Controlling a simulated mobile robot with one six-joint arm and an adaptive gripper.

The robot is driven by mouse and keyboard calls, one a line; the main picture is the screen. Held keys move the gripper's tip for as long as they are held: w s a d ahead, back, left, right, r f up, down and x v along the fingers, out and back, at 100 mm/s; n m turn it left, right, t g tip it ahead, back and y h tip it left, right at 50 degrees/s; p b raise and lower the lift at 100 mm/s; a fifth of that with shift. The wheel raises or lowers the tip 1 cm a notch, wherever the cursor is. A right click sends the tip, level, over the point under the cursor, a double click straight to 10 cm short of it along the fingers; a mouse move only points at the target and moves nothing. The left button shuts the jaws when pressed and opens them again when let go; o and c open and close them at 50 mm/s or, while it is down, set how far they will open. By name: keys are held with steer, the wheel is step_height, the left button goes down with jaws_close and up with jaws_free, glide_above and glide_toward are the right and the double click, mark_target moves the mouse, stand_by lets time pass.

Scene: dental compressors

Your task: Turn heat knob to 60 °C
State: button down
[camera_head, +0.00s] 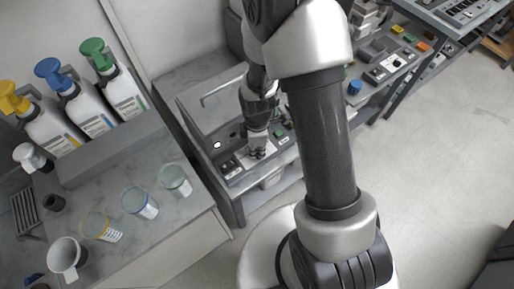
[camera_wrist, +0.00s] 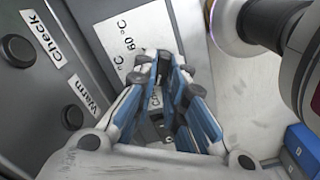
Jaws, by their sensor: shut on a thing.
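My gripper (camera_head: 258,152) reaches down onto the control panel at the front of the grey bench unit. In the wrist view, its blue-padded fingers (camera_wrist: 163,75) are shut on the heat knob, at the white scale label (camera_wrist: 125,32). The fingers hide nearly all of the knob, and I cannot read where it points. The "60 °C" print shows just beyond the fingertips, with another "°C" mark to its left. Part of the label's lower print shows between the fingers.
Black round buttons marked "Check" (camera_wrist: 17,50) and "Warm" (camera_wrist: 73,117) sit left of the fingers. A green button (camera_head: 279,134) lies right of the gripper. Pump bottles (camera_head: 113,82) and cups (camera_head: 175,180) stand on the left counter. Open floor lies to the right.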

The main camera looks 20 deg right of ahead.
steer(key=m, duration=0.7)
steer(key=shift+w, duration=0.15)
steer(key=m, duration=0.6)
steer(key=shift+d, duration=0.2)
steer(key=m, duration=0.5)
steer(key=shift+d+m, duration=0.1)
steer(key=shift+m, duration=0.2)
steer(key=m, duration=0.5)
steer(key=shift+d, duration=0.1)
steer(key=c, duration=1.6)
jaws_free()
steer(key=shift+c, duration=0.2)
steer(key=shift+r, duration=0.1)
